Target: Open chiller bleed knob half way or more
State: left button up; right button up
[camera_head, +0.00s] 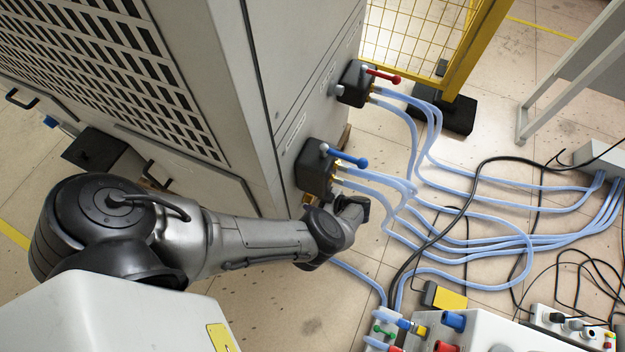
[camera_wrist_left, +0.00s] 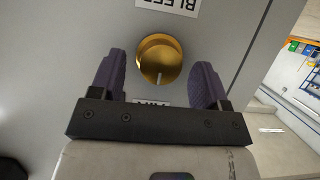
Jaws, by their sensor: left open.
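The chiller bleed knob (camera_wrist_left: 158,60) is a round gold knob on a grey panel in the left wrist view, with a light line on its lower face. An upside-down "BLEED" label (camera_wrist_left: 168,4) is above it in that view. My left gripper (camera_wrist_left: 160,72) is open, with one purple finger on each side of the knob and visible gaps between. In the head view my left gripper (camera_head: 352,212) is near the lower corner of the grey chiller cabinet (camera_head: 240,80); the knob is hidden there. My right gripper is not in view.
A blue-handled valve (camera_head: 346,158) and a red-handled valve (camera_head: 382,75) stick out of the cabinet side. Pale blue hoses (camera_head: 470,240) and black cables run across the floor at right. A yellow mesh fence (camera_head: 420,35) stands behind.

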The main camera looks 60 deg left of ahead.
pick_arm(q)
jog(key=shift+s+a+f, duration=0.15)
jog(key=shift+s+a, duration=0.05)
jog(key=shift+a, duration=0.1)
jog(key=shift+c, duration=0.4)
jog(key=c, duration=0.8)
jog(key=shift+c, duration=0.2)
